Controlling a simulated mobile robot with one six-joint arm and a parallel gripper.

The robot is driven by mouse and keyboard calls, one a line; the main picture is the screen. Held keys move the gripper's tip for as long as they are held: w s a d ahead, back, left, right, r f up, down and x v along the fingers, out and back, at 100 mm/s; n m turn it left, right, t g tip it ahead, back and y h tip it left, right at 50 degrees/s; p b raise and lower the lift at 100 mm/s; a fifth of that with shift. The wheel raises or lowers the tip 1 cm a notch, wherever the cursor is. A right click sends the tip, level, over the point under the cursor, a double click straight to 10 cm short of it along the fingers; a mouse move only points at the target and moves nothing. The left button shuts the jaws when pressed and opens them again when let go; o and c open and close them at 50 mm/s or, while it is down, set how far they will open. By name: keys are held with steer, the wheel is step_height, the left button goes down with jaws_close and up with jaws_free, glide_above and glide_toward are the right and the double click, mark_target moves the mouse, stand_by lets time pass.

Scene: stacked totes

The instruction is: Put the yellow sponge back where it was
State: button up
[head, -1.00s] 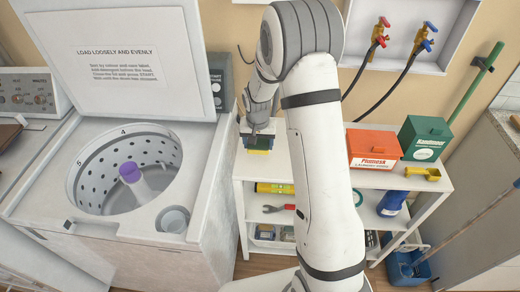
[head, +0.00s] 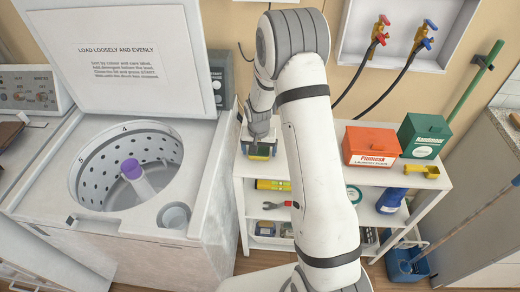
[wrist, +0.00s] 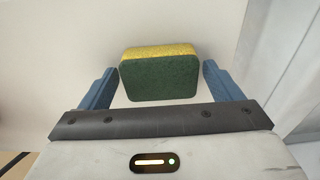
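The yellow sponge (head: 262,152) has a dark green scouring side. In the head view it is at the left end of the white shelf unit's top (head: 300,170). My gripper (head: 262,142) is right above and around it there, partly hiding it. In the wrist view the sponge (wrist: 160,78) shows its green face toward me and its yellow part behind. It sits between the two blue fingertips of my gripper (wrist: 160,82). A narrow gap shows on each side, so the fingers look open around it.
An open washing machine (head: 125,180) stands close on the left. On the shelf top to the right are an orange box (head: 371,147), a green box (head: 424,137) and a yellow scoop (head: 421,171). The shelf front between sponge and orange box is mostly hidden by my arm.

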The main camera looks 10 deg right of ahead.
mark_target(259, 153)
steer(key=shift+o, duration=0.2)
step_height(259, 153, up, 12)
steer(key=s+b, duration=0.1)
steer(key=b, duration=0.1)
steer(key=s+r+n+t, duration=0.1)
steer(key=s+r+n, duration=0.1)
steer(key=s+r, duration=1.05)
steer(key=s+r+n+t, duration=0.1)
steer(key=s+r, duration=0.1)
steer(key=s, duration=1.3)
steer(key=shift+s+d+r+n, duration=0.2)
steer(key=shift+r+n, duration=0.1)
steer(key=shift+n, duration=0.1)
steer(key=shift+c, duration=0.3)
